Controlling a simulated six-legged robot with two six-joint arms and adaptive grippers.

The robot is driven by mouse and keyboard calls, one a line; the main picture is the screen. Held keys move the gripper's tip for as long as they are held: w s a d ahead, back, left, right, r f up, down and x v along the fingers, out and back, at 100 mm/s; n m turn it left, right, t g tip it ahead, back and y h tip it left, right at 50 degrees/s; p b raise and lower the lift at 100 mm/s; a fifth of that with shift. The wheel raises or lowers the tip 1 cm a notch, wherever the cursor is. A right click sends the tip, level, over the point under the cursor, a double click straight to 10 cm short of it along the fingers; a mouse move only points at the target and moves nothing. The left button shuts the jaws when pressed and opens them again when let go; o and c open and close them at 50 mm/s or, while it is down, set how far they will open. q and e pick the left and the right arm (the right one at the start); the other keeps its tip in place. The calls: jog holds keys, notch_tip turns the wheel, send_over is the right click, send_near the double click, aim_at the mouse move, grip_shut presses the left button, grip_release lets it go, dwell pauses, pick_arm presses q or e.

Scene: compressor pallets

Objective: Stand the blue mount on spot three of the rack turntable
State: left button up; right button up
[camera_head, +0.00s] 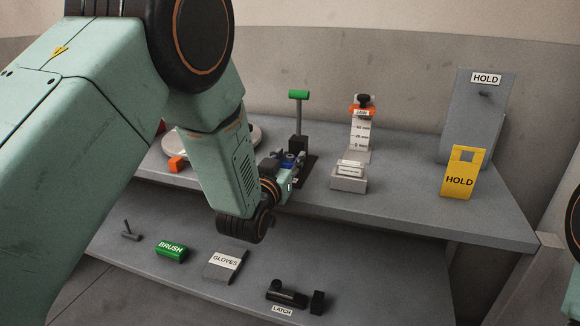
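My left arm reaches in from the left and crosses the upper shelf. My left gripper (287,168) is at the base of a dark fixture with a green-topped lever (298,95). A small blue piece (289,157), which may be the blue mount, shows right at the gripper's fingers. I cannot tell whether the fingers are shut on it or only beside it. A round pale disc, likely the rack turntable (255,136), sits behind my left forearm. The forearm hides most of it, and no spot numbers are readable. My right gripper is out of view.
On the upper shelf are an orange block (176,164), a grey stepped block (348,180), an orange-and-white gauge (361,130), a yellow HOLD tag (459,174) and a grey HOLD panel (478,115).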

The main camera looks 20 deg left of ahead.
pick_arm(q)
grip_shut()
dwell(0.4)
